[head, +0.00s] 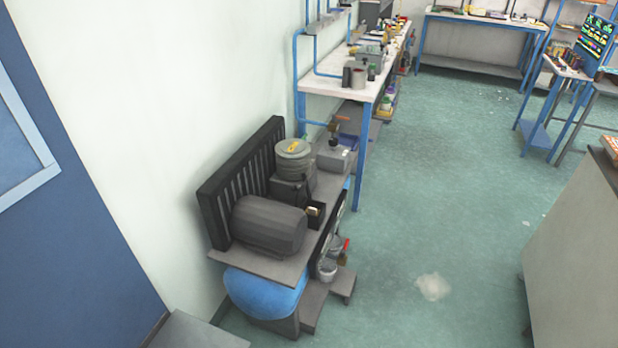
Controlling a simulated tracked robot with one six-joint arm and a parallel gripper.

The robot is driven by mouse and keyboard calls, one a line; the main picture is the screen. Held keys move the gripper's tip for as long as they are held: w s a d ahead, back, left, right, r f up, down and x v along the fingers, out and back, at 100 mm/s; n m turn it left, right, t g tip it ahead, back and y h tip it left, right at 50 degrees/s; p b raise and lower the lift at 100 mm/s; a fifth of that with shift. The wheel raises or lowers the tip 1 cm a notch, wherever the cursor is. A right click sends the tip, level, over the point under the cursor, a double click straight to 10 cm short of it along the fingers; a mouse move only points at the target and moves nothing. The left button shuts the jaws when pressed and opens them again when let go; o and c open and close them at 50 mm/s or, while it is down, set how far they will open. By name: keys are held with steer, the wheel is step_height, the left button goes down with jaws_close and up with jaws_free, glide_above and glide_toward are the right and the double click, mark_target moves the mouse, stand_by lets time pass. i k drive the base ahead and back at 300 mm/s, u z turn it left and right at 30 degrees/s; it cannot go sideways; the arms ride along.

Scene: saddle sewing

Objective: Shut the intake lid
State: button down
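A grey machine stands on a low bench against the left wall. It has a ribbed drum-shaped body (268,228) lying in front and a round upright canister (295,166) behind it. The canister has a flat round top (284,149) with a yellow mark on it. This top looks seated level, but I cannot tell whether it is the intake lid. No lid standing clearly open can be made out at this distance. My gripper is not in view.
A black slatted rack (222,205) stands behind the machine. A blue rounded thing (262,294) sits under the bench, and small pots (327,269) stand on a low step. A long workbench (340,88) lies beyond. The green floor (440,220) is mostly clear; a grey cabinet (575,245) stands right.

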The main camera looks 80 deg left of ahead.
mark_target(300, 192)
steer(key=i, duration=1.4)
steer(key=u, duration=2.9)
steer(key=i, duration=0.65)
steer(key=z, duration=0.05)
